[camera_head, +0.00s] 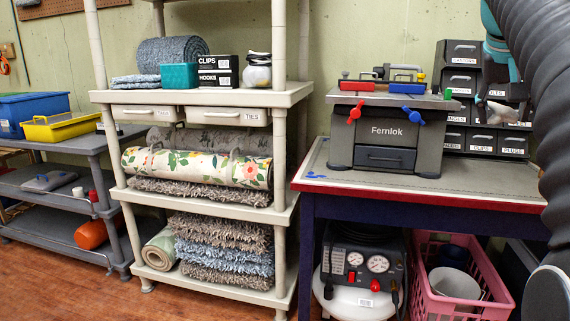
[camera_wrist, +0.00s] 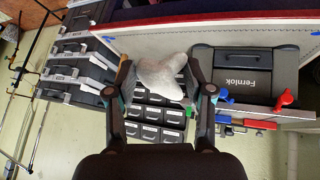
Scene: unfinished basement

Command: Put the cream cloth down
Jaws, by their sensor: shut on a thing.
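The cream cloth (camera_wrist: 160,76) is a crumpled, pale bundle between the two fingers of my gripper (camera_wrist: 158,68) in the wrist view. My gripper is shut on it. In the head view the cloth (camera_head: 502,112) shows small at the right, in front of the drawer organizer and above the red-edged workbench (camera_head: 305,176). It looks held above the bench, to the right of the grey Fernlok bench unit (camera_head: 388,130). My arm hides part of the bench's right side.
Drawer organizers (camera_head: 465,85) stand at the back of the bench. The Fernlok unit has red and blue knobs. Bare bench top shows at its right and front. A beige shelf (camera_head: 205,195) with rugs stands left. A compressor (camera_head: 362,265) and pink basket (camera_head: 458,295) are below.

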